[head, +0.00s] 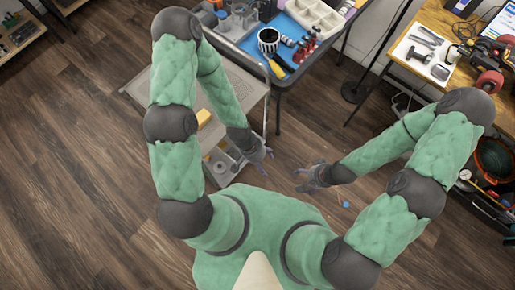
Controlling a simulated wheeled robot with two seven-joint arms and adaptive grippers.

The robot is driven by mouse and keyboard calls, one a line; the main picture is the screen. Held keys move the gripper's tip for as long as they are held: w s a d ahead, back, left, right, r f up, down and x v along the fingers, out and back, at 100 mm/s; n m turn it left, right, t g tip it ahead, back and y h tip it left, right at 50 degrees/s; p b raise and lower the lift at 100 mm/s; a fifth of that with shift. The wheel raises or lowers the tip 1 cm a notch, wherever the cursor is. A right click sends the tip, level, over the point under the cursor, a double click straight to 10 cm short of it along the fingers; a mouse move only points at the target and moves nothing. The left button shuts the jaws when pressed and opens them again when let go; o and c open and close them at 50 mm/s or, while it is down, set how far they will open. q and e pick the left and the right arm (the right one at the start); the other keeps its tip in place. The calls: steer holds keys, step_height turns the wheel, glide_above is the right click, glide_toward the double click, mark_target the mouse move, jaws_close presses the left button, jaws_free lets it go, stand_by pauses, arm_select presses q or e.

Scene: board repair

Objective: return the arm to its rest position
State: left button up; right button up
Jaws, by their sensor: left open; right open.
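My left arm comes in from the left, bends at a raised elbow and reaches down past the grey cart. My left gripper (259,153) is open and empty, beside the cart's right side. My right arm is bent at the right, its forearm pointing inward to the left. My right gripper (308,177) is open and empty over the floor, a short way right of the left gripper. The two grippers are apart and both are small in the view.
A grey cart (232,75) with a yellow item (203,117) stands behind my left arm. A blue-topped workbench (290,25) with tools stands at the top. A wooden table (440,20) with tools is at the upper right. A small blue item (345,204) lies on the open wooden floor (70,190).

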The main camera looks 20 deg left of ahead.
arm_select(q)
steer(key=a+n, duration=0.1)
steer(key=s+f+n+t, duration=0.1)
steer(key=n, duration=0.1)
steer(key=shift+a+f, duration=0.2)
steer(key=shift+a, duration=0.15)
stand_by(0.9)
